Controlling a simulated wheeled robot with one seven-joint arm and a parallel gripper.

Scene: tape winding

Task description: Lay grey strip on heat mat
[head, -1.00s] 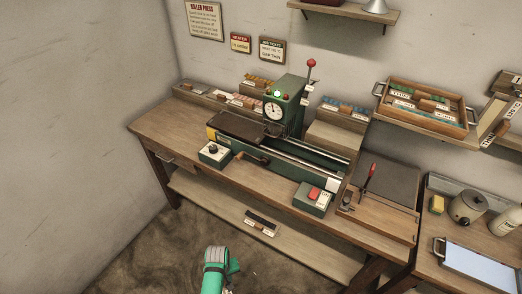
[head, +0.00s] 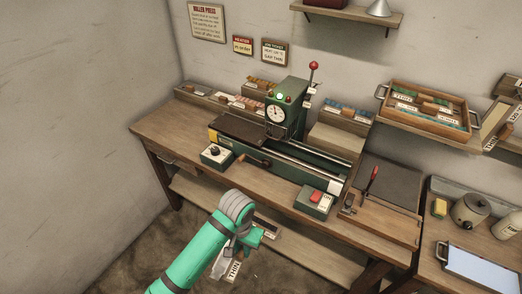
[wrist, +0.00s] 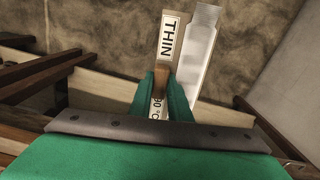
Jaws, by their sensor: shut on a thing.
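The grey strip (wrist: 197,55) is pale and partly see-through. It lies alongside a wooden piece with a white "THIN" label (wrist: 168,40). My gripper (wrist: 163,85) is shut on the wooden piece, and the strip comes with it. In the head view, the strip (head: 221,264) and its label hang below my gripper (head: 248,240), in front of the bench and over the floor. The heat mat is probably the dark flat plate (head: 238,131) at the left of the green press, behind a box with a black dial (head: 215,154). It looks bare.
The green press (head: 283,115) with a gauge and red-knobbed lever stands mid-bench. A red-button box (head: 315,203) sits at the bench front. A dark grey panel (head: 390,180) lies at the right. A wooden tray (head: 429,103) of labelled strips is on the shelf.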

